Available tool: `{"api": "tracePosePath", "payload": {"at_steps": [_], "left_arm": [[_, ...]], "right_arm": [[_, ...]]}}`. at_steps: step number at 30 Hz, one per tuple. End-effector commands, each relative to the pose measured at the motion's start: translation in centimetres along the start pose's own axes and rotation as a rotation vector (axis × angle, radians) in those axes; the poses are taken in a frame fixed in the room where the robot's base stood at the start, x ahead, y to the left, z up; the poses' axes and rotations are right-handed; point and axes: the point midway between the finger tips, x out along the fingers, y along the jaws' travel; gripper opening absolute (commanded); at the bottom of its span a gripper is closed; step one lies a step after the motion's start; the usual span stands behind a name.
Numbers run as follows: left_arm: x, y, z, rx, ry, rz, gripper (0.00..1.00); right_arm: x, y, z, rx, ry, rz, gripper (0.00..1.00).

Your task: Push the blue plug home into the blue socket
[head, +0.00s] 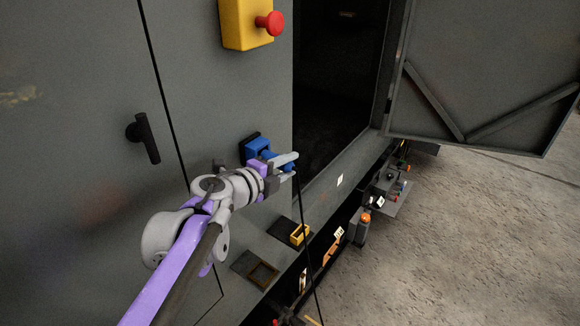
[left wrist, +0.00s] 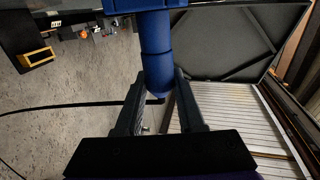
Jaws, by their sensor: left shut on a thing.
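The blue socket (head: 256,147) is mounted on the grey cabinet wall, on a dark backing plate. Its edge also shows at the top of the left wrist view (left wrist: 120,5). The blue plug (left wrist: 156,50) is a round body that meets the socket's face there; how deep it sits I cannot tell. In the head view the plug (head: 268,155) is partly hidden by my gripper. My left gripper (head: 292,164) is shut on the plug's rear end, with a finger on each side (left wrist: 160,96). My right gripper is not in view.
A black cable (head: 305,240) hangs from the plug. A yellow box with a red button (head: 268,22) is above and a black door handle (head: 143,137) is left. A yellow-rimmed fitting (head: 299,234) is below.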

Motion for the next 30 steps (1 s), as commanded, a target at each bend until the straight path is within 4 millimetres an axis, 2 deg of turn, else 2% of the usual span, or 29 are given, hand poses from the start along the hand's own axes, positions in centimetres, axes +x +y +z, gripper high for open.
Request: {"api": "tracePosePath", "payload": {"at_steps": [30], "left_arm": [[0.0,0.0,2.6,0.001,0.000,0.000,0.00]], "right_arm": [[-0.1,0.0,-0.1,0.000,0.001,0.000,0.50]]}}
